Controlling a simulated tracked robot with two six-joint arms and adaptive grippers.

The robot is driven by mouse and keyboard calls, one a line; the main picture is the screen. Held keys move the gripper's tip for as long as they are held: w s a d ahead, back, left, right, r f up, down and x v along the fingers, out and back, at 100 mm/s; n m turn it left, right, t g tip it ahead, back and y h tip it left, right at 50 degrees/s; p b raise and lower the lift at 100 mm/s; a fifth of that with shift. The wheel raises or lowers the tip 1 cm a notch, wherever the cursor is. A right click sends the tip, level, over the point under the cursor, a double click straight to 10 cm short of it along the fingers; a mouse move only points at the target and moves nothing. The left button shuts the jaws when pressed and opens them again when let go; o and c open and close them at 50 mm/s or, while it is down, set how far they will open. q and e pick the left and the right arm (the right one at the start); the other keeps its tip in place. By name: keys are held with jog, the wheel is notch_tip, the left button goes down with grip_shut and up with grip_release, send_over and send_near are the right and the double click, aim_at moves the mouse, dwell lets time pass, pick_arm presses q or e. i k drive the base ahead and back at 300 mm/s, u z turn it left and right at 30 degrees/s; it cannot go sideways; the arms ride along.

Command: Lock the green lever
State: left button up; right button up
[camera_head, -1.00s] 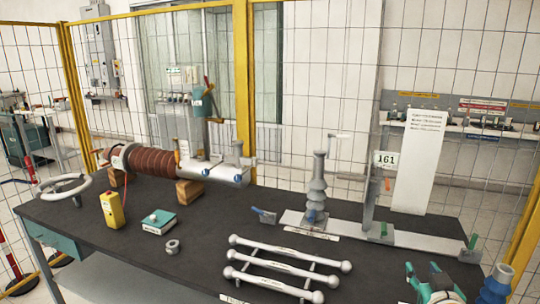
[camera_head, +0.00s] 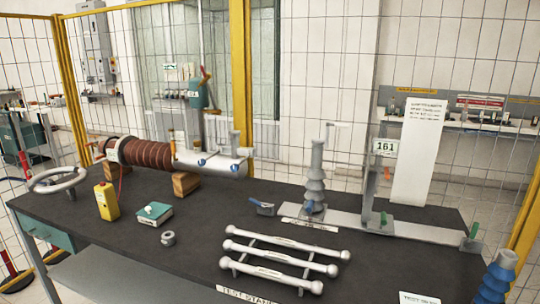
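Two small green levers show on the long grey metal base at the right. One green lever (camera_head: 474,231) stands tilted at the base's right end. Another green lever (camera_head: 383,218) stands upright at the foot of the metal post (camera_head: 369,185). I cannot tell from this view whether either one is locked. A blue-handled lever (camera_head: 263,207) sits at the base's left end, beside the grey ribbed insulator (camera_head: 315,185). Neither of my grippers is in view.
A wire fence stands behind.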

aim_at(468, 244)
jog(key=u, duration=1.8)
jog(key=i, duration=0.1)
jog(key=z, duration=3.2)
